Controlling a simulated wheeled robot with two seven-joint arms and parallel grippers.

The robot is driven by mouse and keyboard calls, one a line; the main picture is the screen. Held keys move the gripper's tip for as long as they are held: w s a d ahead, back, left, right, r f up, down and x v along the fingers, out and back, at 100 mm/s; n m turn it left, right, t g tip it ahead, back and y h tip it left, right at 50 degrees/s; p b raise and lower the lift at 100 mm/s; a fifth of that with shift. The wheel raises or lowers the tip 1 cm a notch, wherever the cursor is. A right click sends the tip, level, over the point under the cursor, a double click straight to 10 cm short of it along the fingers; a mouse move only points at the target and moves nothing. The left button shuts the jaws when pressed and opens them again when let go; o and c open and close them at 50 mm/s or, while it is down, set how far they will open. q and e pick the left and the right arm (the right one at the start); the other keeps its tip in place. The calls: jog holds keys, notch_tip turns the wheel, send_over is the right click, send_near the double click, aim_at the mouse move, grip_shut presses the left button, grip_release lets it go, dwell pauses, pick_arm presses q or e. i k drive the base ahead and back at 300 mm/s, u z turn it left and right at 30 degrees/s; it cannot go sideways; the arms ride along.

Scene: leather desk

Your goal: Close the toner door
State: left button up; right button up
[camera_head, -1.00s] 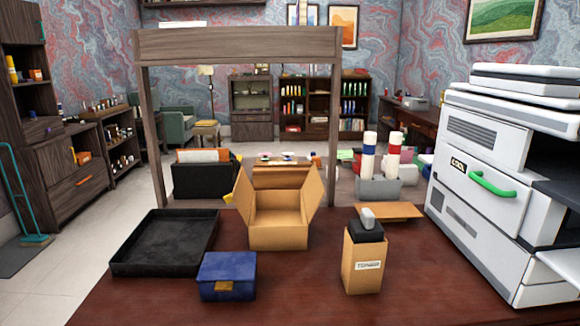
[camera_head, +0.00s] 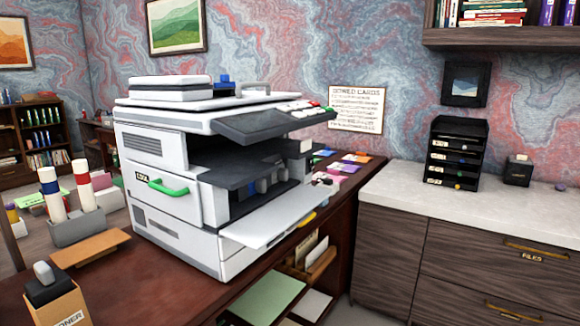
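A white and grey copier (camera_head: 170,205) stands on the dark red wooden desk. A panel with a green handle (camera_head: 175,189) sits flush in its left face. On its right side a white flap (camera_head: 272,213) hangs open, sticking out nearly flat over the desk edge. Behind the flap an opening shows dark grey inner parts (camera_head: 262,190). Which of these is the toner door is not marked. A toner box (camera_head: 62,309) with a black cartridge (camera_head: 46,288) in its top stands at the lower left. Neither of my grippers is in view.
A holder (camera_head: 77,228) with two white tubes and a flat brown board (camera_head: 90,247) lie left of the copier. Below the desk's right edge is a shelf with papers (camera_head: 268,298). A pale counter (camera_head: 470,208) stands at right.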

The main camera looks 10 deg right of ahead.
aim_at(259, 228)
jog(key=z, duration=0.75)
jog(key=i, duration=1.1)
jog(key=u, duration=0.95)
